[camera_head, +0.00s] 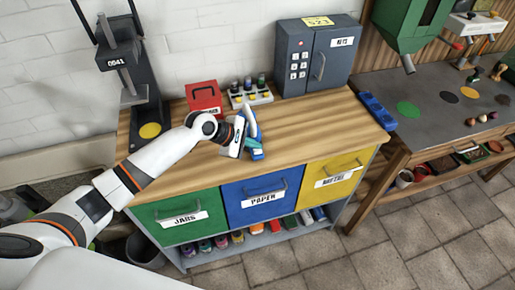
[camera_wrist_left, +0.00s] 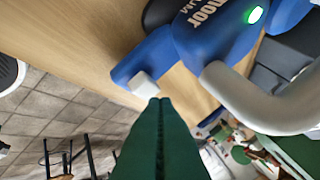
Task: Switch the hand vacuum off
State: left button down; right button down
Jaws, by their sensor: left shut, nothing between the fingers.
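The hand vacuum (camera_head: 250,122) is blue and white and sits on the wooden bench top, partly hidden by my left gripper (camera_head: 249,144). In the left wrist view its blue body (camera_wrist_left: 205,40) fills the top, with a lit green spot (camera_wrist_left: 255,14) and a pale curved handle (camera_wrist_left: 260,105). A white block (camera_wrist_left: 143,85) sits at the end of a blue part of it. My left gripper's green fingers (camera_wrist_left: 160,102) are together and empty, with their tips close to that white block; I cannot tell whether they touch. My right gripper is not in view.
A red box (camera_head: 204,98), a rack of small bottles (camera_head: 250,97) and a grey key safe (camera_head: 316,55) stand behind on the bench (camera_head: 330,118). A dark stand (camera_head: 140,75) is at the left. The bench top right of the vacuum is mostly clear.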

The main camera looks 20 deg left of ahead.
pick_arm(q)
jog(key=shift+f, duration=0.5)
dwell(0.8)
jog(key=shift+r, duration=0.1)
jog(key=shift+r+p, duration=0.8)
jog(key=shift+p, duration=0.55)
notch_tip(320, 180, up, 6)
jog(key=p, duration=0.7)
jog(key=shift+p, duration=0.35)
